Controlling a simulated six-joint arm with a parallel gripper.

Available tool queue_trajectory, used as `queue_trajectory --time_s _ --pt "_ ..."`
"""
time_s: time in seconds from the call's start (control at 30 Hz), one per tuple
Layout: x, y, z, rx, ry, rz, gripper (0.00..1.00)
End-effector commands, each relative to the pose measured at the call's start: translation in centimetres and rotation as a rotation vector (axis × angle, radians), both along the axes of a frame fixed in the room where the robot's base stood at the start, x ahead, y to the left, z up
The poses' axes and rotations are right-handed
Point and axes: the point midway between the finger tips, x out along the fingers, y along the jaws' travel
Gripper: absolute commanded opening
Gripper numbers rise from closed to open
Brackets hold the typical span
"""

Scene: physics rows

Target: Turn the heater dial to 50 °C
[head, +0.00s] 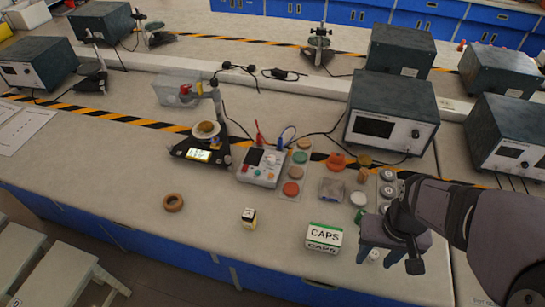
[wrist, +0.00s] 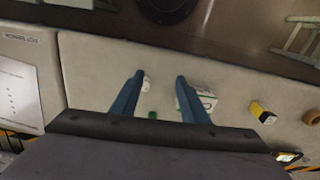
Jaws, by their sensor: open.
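A black-based stand (head: 185,150) with a round dish on top and a lit display (head: 198,155) stands left of centre in the head view. The display also shows at the lower right of the wrist view (wrist: 287,157). Right of it is a pale control box (head: 260,166) with small knobs and a dark screen. Which knob is the heater dial, and its reading, I cannot make out. My gripper (head: 393,258) is at the right near the table's front edge, well away from both devices. In the wrist view its two blue fingers (wrist: 160,79) are apart with nothing held between them.
A CAPS box (head: 324,237) stands left of my gripper. A small yellow-black box (head: 249,217) and a brown ring (head: 173,202) lie along the front. Several coloured discs and small pots crowd the area right of the control box. Large dark instruments (head: 391,112) stand behind.

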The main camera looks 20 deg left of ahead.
Motion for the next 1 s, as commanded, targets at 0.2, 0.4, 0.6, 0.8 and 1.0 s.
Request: queue_trajectory --time_s 0.2,0.4,0.6,0.8,1.0 --pt "8.4 3.8 0.2 0.030 -0.060 0.166 0.41" --pt "16.4 9.7 0.4 0.068 -0.128 0.361 0.41" --pt "22.7 16.8 0.0 0.109 -0.201 0.560 0.41" --pt "26.7 23.9 -0.6 0.147 -0.270 0.746 0.41" --pt "28.3 28.5 -0.9 0.173 -0.319 0.865 0.41"
